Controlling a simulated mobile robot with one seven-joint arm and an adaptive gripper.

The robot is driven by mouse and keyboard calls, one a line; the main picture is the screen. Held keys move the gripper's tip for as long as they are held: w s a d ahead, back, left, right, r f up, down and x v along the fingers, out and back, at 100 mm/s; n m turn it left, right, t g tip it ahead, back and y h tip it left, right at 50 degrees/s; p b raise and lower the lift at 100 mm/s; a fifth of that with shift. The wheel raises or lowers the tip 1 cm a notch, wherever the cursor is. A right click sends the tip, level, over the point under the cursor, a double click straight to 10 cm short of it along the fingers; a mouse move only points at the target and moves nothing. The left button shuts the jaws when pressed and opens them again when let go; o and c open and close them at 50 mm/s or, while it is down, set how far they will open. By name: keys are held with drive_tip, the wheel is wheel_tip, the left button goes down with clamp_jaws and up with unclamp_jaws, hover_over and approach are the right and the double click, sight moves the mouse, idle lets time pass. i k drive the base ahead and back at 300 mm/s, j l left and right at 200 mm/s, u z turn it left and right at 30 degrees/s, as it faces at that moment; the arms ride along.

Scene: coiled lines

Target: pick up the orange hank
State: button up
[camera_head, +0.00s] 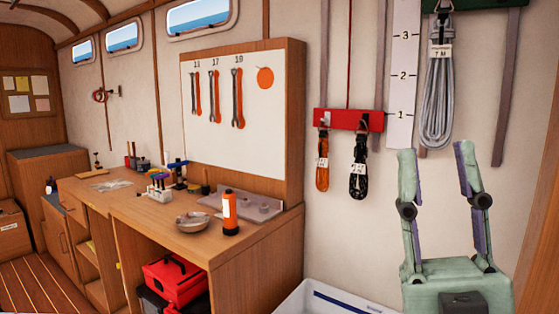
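The orange hank (322,165) hangs from the left part of a red rail (348,120) on the wall and carries a small white tag. A black hank (358,170) with a white tag hangs just to its right on the same rail. My gripper (434,155) is at the lower right, its two green fingers pointing up and spread wide apart. It is open and nothing shows between the fingers. In the picture it stands to the right of both hanks, apart from them.
A large grey hank (438,95) tagged 7 M hangs from a green rail at upper right. A white bin (325,302) stands below the hanks. A wooden bench (170,222) at left holds an orange bottle (230,212) and a bowl (192,223). A tool board (225,140) stands behind it.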

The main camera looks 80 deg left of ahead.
sight(321, 162)
drive_tip(key=u, duration=2.3)
drive_tip(key=i+l+z, duration=0.2)
drive_tip(key=i+l, duration=0.25)
drive_tip(key=i+l+z, duration=0.2)
drive_tip(key=i+l, duration=0.15)
drive_tip(key=i, duration=0.35)
